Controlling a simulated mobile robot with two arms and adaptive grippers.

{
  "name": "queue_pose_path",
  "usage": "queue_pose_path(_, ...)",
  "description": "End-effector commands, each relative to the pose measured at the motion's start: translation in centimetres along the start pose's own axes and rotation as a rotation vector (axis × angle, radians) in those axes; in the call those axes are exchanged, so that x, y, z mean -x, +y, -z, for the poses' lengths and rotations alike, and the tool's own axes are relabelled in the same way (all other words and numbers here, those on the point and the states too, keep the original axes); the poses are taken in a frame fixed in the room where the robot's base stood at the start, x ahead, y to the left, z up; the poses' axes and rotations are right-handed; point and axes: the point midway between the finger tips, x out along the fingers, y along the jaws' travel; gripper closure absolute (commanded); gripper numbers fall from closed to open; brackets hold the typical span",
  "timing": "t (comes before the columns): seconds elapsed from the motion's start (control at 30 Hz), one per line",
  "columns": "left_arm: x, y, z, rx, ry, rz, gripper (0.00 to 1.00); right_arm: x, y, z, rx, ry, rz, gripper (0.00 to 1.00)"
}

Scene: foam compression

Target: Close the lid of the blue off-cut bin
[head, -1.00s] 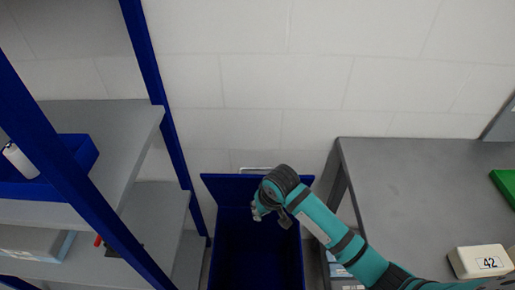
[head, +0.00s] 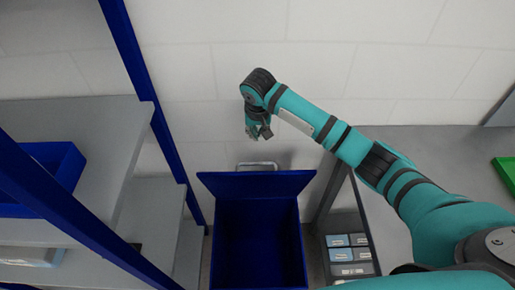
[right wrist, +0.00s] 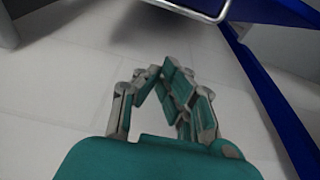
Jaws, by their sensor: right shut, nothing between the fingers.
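The blue off-cut bin (head: 256,245) stands on the floor between the rack and the bench. Its lid (head: 256,185) is open, standing up at the back edge, with a metal handle bar (head: 257,165) on its far side. The bar (right wrist: 190,12) also shows at the top of the right wrist view. My right gripper (head: 258,133) is shut and empty. In the head view it appears above the lid and handle, against the white wall, apart from both. The right wrist view shows its fingers (right wrist: 160,78) drawn together. My left gripper is not in view.
A blue-framed rack with grey shelves (head: 105,135) stands close on the left, holding a blue tray (head: 60,165). A grey bench (head: 440,142) is on the right, with a green tray (head: 506,170) on it. Small labelled boxes (head: 350,255) sit beside the bin.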

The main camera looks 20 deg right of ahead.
Motion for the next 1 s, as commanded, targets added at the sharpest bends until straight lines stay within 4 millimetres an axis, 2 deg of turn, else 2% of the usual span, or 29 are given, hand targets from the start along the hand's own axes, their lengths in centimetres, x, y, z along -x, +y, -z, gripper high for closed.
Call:
queue_pose_path(0.1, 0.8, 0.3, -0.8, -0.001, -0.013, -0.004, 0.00, -2.6, 0.0, -0.1, -0.001, -0.005, -0.003, 1.00)
queue_pose_path(0.23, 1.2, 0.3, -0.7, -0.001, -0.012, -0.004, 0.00, -5.3, 0.0, -0.1, 0.000, -0.003, -0.003, 1.00)
queue_pose_path(0.3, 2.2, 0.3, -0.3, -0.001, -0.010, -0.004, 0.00, -5.2, 0.0, -1.3, 0.004, -0.002, -0.001, 1.00)
queue_pose_path(0.53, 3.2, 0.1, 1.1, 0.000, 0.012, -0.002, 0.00, -6.0, 0.0, -3.6, 0.002, 0.000, 0.000, 1.00)
queue_pose_path(1.0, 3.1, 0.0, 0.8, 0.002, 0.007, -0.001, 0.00, -6.3, 0.0, -3.9, 0.002, 0.002, 0.001, 1.00)
